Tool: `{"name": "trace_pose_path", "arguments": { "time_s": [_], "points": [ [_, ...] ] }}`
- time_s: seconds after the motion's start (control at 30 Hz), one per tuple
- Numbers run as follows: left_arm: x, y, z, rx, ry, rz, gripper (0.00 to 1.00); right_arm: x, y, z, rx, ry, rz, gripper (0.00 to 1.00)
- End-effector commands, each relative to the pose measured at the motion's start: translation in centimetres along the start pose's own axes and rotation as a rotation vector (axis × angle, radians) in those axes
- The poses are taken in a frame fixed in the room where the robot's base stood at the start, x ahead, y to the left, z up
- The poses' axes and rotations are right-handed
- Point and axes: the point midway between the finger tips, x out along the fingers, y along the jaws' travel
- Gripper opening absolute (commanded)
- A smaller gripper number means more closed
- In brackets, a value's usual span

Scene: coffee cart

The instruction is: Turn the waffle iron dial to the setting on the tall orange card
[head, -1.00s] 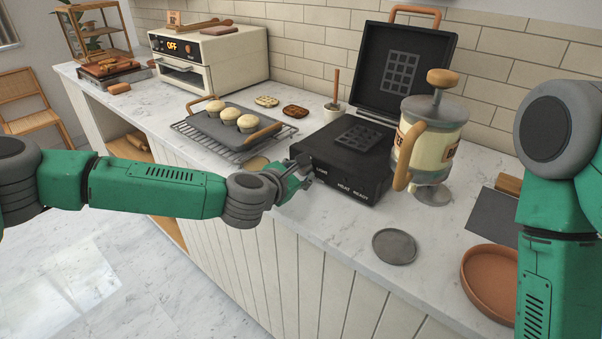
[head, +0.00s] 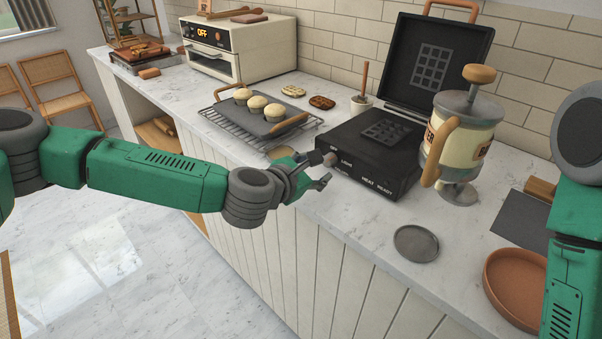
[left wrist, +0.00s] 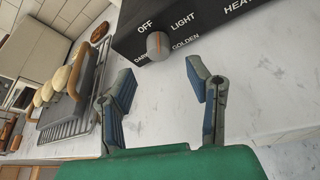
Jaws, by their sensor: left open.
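The black waffle iron (head: 375,158) stands on the counter with its lid (head: 440,62) raised. Its dial (head: 330,159) is a grey knob on the front; in the left wrist view the dial (left wrist: 158,46) carries an orange line. OFF, LIGHT, GOLDEN and DARK surround it; I cannot tell for certain which one the line marks. My left gripper (head: 317,171) is open and empty, just in front of the dial and apart from it. My right gripper is out of view.
A cream dispenser (head: 460,140) stands right of the waffle iron. A grey disc (head: 416,243) and terracotta dish (head: 512,285) lie near the front edge. A cooling rack (head: 240,132) with a muffin tray is to the left, beside the oven (head: 240,48).

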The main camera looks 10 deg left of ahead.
Motion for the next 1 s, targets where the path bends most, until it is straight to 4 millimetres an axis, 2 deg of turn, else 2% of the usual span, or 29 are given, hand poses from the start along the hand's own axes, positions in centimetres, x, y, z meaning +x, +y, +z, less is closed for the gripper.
{"name": "trace_pose_path", "arguments": {
  "time_s": [0.03,0.2,0.4,0.7,0.77,0.83,0.93,1.0],
  "points": [
    [-1.3,0.1,0.0,0.000,-0.001,0.000,0.45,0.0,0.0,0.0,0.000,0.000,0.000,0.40],
    [-4.5,0.1,-0.1,-0.001,-0.001,-0.001,0.45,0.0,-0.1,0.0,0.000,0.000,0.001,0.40],
    [-6.5,0.1,-0.2,-0.001,-0.001,0.000,0.45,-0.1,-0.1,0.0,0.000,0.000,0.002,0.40],
    [-6.8,0.1,-0.2,-0.001,0.000,0.000,0.45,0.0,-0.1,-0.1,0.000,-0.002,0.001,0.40],
    [-6.8,0.1,-0.2,0.001,0.000,0.000,0.34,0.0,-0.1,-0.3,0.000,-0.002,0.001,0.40],
    [-6.8,0.3,-0.3,0.025,-0.001,0.003,0.34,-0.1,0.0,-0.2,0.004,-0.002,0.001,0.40],
    [-6.7,0.7,-0.5,0.141,-0.013,0.007,0.34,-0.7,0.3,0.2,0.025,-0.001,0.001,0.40],
    [-6.4,1.4,-0.8,0.279,-0.028,0.011,0.34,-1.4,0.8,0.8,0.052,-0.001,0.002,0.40]
  ]
}}
